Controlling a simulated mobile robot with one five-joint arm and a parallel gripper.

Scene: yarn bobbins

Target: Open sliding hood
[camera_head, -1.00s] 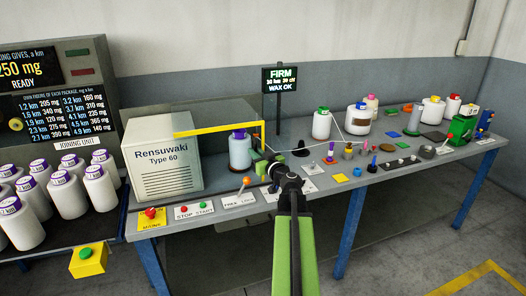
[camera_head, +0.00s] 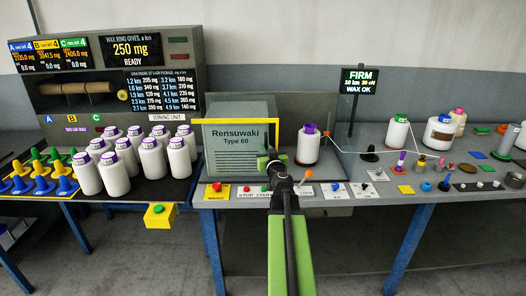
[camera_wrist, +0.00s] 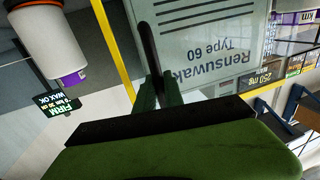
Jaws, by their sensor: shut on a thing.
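The clear sliding hood (camera_head: 240,121) has a yellow edge and lies at the left, over the front of the Rensuwaki Type 60 cabinet (camera_head: 222,165). The white bobbin (camera_head: 308,150) with a purple top stands uncovered to the right of the hood's yellow edge. My gripper (camera_head: 268,160) is in front of the hood's right part. In the wrist view, my gripper (camera_wrist: 158,82) is shut on a dark bar, which looks like the hood handle (camera_wrist: 149,45). The yellow edge (camera_wrist: 114,52) runs beside it. My arm hides part of the hood's lower right.
A control strip with a red mains button (camera_head: 217,187) and an orange-tipped lever (camera_head: 308,174) lies along the bench front. Several white bobbins (camera_head: 112,175) stand at the left. The firmness display (camera_head: 357,80) stands behind. Small parts and containers crowd the right bench.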

